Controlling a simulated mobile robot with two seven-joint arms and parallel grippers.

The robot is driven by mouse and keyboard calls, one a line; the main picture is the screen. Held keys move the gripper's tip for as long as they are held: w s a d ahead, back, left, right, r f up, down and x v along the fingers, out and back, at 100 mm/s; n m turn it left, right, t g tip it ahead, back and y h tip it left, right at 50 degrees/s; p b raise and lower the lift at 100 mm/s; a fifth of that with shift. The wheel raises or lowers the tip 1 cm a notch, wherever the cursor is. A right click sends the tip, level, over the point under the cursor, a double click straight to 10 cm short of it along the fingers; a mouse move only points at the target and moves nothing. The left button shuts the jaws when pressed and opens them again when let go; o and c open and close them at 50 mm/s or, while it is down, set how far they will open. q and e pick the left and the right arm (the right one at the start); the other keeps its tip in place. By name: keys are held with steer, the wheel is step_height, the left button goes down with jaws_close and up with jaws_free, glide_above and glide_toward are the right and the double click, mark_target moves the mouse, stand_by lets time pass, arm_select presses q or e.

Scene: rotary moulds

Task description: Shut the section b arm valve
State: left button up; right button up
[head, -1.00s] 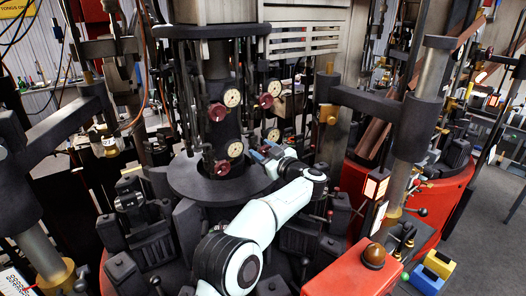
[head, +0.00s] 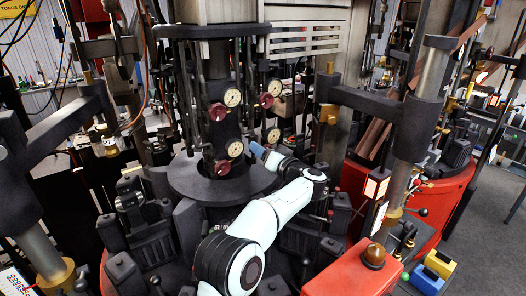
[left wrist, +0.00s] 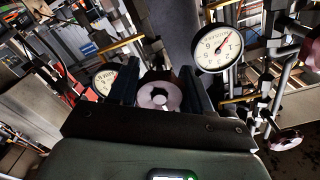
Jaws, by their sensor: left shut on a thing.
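My left gripper (head: 256,150) is at the central column, beside the lower dial gauge. In the left wrist view the gripper (left wrist: 157,92) has its dark fingers on either side of a round, pale pinkish valve knob (left wrist: 155,97) and is shut on it. That knob is hidden behind the gripper in the head view. Other dark red valve knobs on the column show in the head view: an upper left one (head: 217,111), an upper right one (head: 266,100) and a lower left one (head: 222,167). I read no section label. My right gripper is not in view.
White dial gauges sit close to the knobs, one at the column's lower front (head: 235,148) and one large in the left wrist view (left wrist: 218,48). A dark round plate (head: 190,180) surrounds the column. Thin vertical rods and dark mould blocks crowd around it. A red box (head: 350,270) stands front right.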

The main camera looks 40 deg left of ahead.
arm_select(q)
steer(key=shift+f+m, duration=0.2)
steer(key=shift+m, duration=0.4)
steer(key=shift+f, duration=0.1)
steer(key=o, duration=1)
steer(key=shift+o, duration=0.2)
steer(key=shift+s, duration=0.1)
steer(key=shift+d+r, duration=0.1)
steer(key=shift+r, duration=0.1)
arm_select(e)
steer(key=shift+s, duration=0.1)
arm_select(q)
steer(key=shift+d, duration=0.3)
steer(key=b+v, duration=0.1)
steer(key=v, duration=1.1)
steer(key=shift+s+d+b, duration=0.2)
steer(key=shift+d+b, duration=0.05)
steer(key=shift+b, duration=0.1)
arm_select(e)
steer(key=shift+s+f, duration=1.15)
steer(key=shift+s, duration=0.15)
